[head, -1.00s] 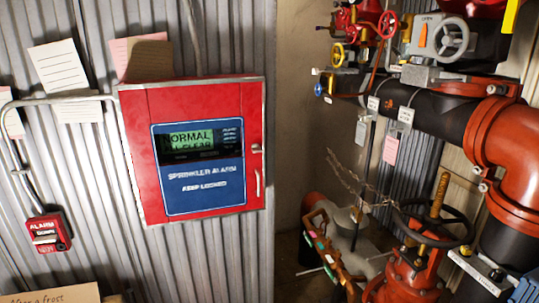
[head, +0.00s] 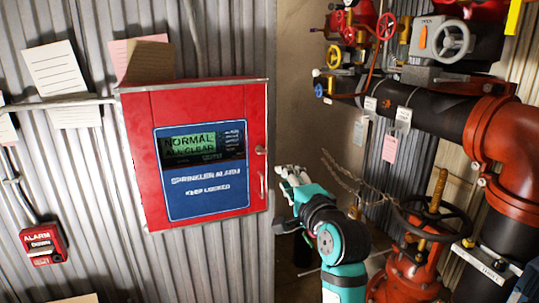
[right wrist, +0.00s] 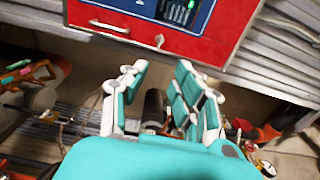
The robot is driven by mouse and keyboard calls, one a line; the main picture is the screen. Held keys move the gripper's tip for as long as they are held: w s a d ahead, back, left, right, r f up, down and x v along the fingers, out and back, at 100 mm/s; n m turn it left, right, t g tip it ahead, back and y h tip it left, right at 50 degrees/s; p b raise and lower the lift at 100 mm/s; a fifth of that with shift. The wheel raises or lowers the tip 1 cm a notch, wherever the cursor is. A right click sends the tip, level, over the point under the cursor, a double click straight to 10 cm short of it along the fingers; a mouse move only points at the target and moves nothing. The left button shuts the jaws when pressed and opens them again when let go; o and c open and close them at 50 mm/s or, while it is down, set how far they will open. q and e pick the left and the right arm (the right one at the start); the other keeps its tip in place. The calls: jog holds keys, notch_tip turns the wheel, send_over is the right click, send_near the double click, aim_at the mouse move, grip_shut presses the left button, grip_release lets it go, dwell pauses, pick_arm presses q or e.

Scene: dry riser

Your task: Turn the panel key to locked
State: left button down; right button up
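The red sprinkler alarm panel (head: 140,150) hangs on the corrugated wall in the head view, its door shut and its screen reading NORMAL ALL CLEAR. The small panel key (head: 260,150) sits at the door's right edge, above a metal handle (head: 263,187). In the right wrist view the key (right wrist: 160,40) shows on the red panel (right wrist: 205,50) ahead of the fingers. Its turned position is too small to tell. My right gripper (head: 287,176) is right of the panel's lower right edge. Its fingers (right wrist: 158,68) are apart and empty. My left gripper is not in view.
A red alarm box (head: 42,243) is at the lower left. Paper notes (head: 57,70) hang on the wall. Right of my right arm are a red valve with a dark handwheel (head: 432,222) and a thick black pipe (head: 437,112). A chain (head: 345,175) hangs behind the arm.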

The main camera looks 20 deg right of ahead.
aim_at(263, 153)
jog(key=w, duration=0.5)
jog(key=w+p, duration=0.1)
jog(key=w, duration=0.3)
jog(key=w+p, duration=0.1)
jog(key=w, duration=0.4)
jog(key=shift+w+a, duration=0.25)
jog(key=shift+w, duration=0.1)
jog(key=shift+w+p, duration=0.35)
jog(key=shift+w, duration=0.45)
grip_shut()
jog(key=shift+f, duration=0.1)
